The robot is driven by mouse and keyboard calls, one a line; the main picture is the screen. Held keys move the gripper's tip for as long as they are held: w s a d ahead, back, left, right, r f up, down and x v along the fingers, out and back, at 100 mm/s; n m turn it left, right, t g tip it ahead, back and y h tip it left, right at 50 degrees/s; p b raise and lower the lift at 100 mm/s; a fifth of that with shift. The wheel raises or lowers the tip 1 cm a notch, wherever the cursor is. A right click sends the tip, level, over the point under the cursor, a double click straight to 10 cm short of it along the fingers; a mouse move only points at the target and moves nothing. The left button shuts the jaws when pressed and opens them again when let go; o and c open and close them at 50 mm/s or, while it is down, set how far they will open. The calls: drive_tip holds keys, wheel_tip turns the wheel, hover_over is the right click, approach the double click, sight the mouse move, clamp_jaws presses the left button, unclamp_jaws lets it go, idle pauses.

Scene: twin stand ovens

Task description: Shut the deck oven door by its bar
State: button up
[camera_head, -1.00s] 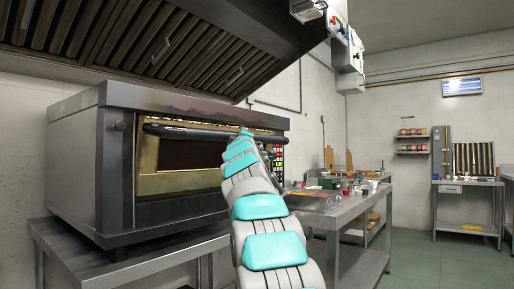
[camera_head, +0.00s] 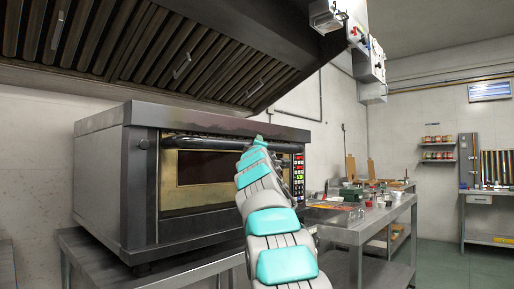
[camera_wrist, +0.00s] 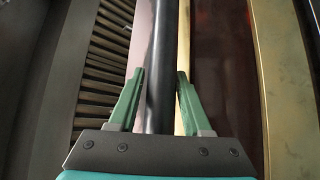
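The deck oven (camera_head: 128,185) stands on a steel stand at the left in the head view. Its door (camera_head: 200,175) has a dark window in a brassy frame and looks nearly shut; whether it is fully closed I cannot tell. The black door bar (camera_head: 205,143) runs along its top edge. In the wrist view the bar (camera_wrist: 161,85) passes between the two green fingers of my gripper (camera_wrist: 161,74). Narrow strips of background show beside the bar, so the fingers look open around it. In the head view my arm hides the bar's right end and the fingers.
A vented hood (camera_head: 170,50) hangs over the oven. The oven's lit control panel (camera_head: 298,175) is just right of my arm. A steel worktable (camera_head: 350,235) with small items stands to the right. Open floor (camera_head: 440,268) lies further right.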

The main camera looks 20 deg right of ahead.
drive_tip(key=shift+o, duration=1.3)
drive_tip(key=shift+f, duration=0.1)
drive_tip(key=shift+s+a+f+b, duration=0.2)
drive_tip(key=shift+s+f+b, duration=0.2)
drive_tip(key=shift+s+b, duration=0.2)
drive_tip(key=b+v, duration=0.3)
drive_tip(key=v, duration=0.3)
drive_tip(key=shift+s+r, duration=0.2)
drive_tip(key=shift+r, duration=0.05)
drive_tip(key=shift+a, duration=0.15)
